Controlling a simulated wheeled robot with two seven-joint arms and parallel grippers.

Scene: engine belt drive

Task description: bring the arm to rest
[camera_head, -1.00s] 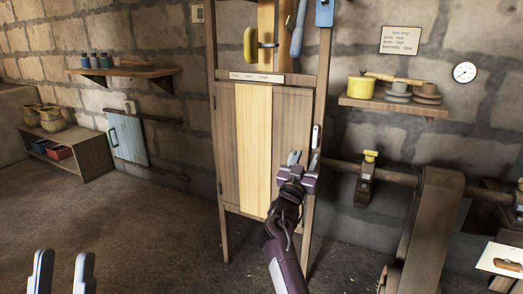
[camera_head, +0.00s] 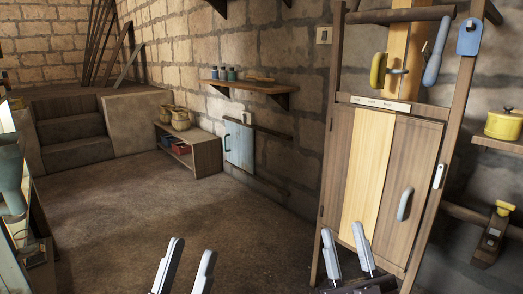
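My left gripper (camera_head: 191,247) shows at the bottom, left of centre. Its two pale fingers stand apart with nothing between them, over the floor. My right gripper (camera_head: 342,228) is at the bottom, right of centre, in front of the lower part of the wooden cabinet (camera_head: 414,155). Its fingers are apart and empty. The grey door handle (camera_head: 405,204) is to the right of it and clear of the fingers. The cabinet door looks closed. Most of both arms is outside the view.
Tools (camera_head: 437,55) hang above the cabinet. A yellow pot (camera_head: 503,124) stands on a shelf at the right. A low shelf unit (camera_head: 207,156) and a blue panel (camera_head: 239,145) stand along the wall. Stone steps (camera_head: 75,130) are at the back left. The middle floor (camera_head: 120,215) is clear.

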